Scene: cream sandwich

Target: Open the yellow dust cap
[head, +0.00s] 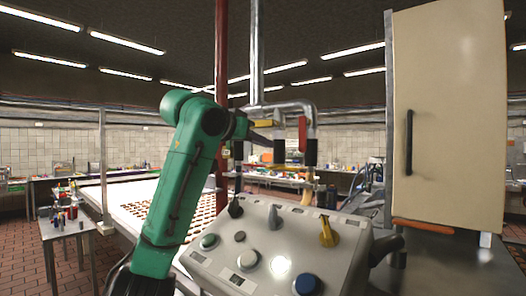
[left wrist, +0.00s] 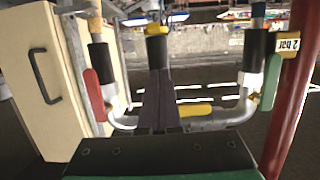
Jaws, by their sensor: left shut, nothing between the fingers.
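A small yellow cap (left wrist: 157,29) shows in the left wrist view at the end of a black middle coupling (left wrist: 157,50), between two outer pipe ends. In the head view the black middle coupling (head: 280,151) hangs below the bent pipe, and the cap is too small to make out clearly. My left gripper (left wrist: 157,72) is shut and empty, its fingers pointing at the middle coupling. I cannot tell whether the fingertips touch it. In the head view the left gripper (head: 270,136) is partly hidden behind the pipes and a yellow bar (head: 263,124). My right gripper is not in view.
A grey control panel (head: 225,264) with knobs stands below. A beige cabinet (head: 450,110) is at right. A red post (left wrist: 292,90) stands close by in the left wrist view.

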